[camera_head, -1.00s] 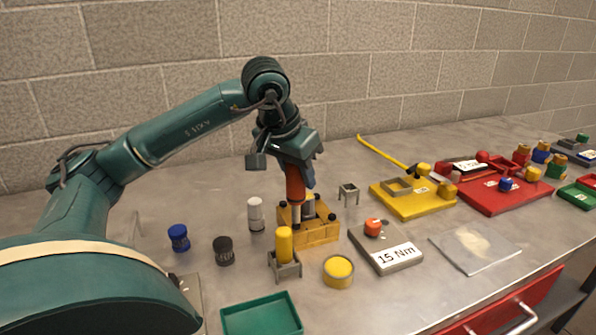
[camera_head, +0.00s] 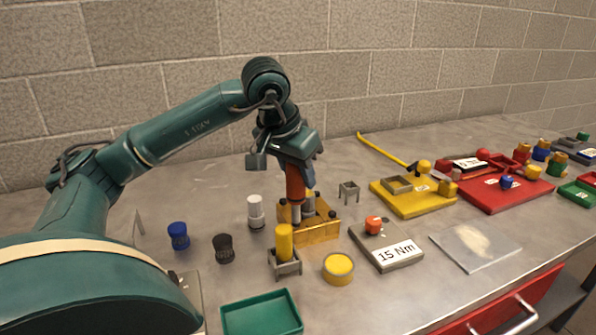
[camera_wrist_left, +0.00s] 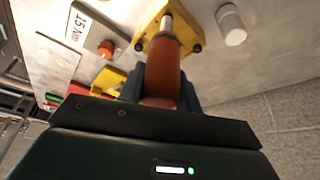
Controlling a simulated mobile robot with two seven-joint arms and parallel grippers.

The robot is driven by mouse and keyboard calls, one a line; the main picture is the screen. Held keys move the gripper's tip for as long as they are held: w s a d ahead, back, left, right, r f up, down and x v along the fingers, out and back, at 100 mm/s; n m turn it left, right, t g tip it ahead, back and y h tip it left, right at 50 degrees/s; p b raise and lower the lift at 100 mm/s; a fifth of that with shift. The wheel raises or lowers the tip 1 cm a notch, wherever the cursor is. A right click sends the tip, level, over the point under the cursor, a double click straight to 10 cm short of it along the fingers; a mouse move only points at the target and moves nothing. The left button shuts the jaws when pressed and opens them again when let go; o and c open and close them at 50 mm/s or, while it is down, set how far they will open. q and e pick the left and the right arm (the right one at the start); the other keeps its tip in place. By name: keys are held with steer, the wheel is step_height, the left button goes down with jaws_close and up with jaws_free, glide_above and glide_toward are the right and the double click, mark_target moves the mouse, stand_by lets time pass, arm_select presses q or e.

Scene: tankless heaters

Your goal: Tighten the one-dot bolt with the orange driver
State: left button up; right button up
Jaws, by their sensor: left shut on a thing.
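My left gripper (camera_head: 297,170) is shut on the orange driver (camera_head: 295,184) and holds it upright over the yellow block (camera_head: 322,231). The driver's grey shaft points down to the block's top. In the left wrist view the orange handle (camera_wrist_left: 162,75) sits between my fingers and its shaft meets the yellow block (camera_wrist_left: 152,40). Black bolts (camera_head: 332,215) show at the block's corners. I cannot make out any dot marks, and the driver's tip is hidden. My right gripper is not in view.
A yellow cylinder in a grey stand (camera_head: 285,266) is close in front of the block. A white-capped cylinder (camera_head: 256,212) stands left of it. A grey "15 Nm" plate (camera_head: 388,248) with an orange knob is to the right. A green tray (camera_head: 262,315) lies at the front.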

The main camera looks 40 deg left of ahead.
arm_select(q)
steer(key=shift+f, duration=0.35)
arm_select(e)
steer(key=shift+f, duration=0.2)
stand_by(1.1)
arm_select(q)
steer(key=shift+r+p, duration=0.45)
steer(key=shift+r, duration=0.3)
steer(key=shift+r+p, duration=0.6)
steer(key=shift+r, duration=0.1)
step_height(320, 180, up, 2)
steer(key=shift+p, duration=0.85)
steer(key=shift+r+p, duration=0.6)
steer(key=shift+r, duration=0.1)
steer(key=shift+r+p, duration=0.5)
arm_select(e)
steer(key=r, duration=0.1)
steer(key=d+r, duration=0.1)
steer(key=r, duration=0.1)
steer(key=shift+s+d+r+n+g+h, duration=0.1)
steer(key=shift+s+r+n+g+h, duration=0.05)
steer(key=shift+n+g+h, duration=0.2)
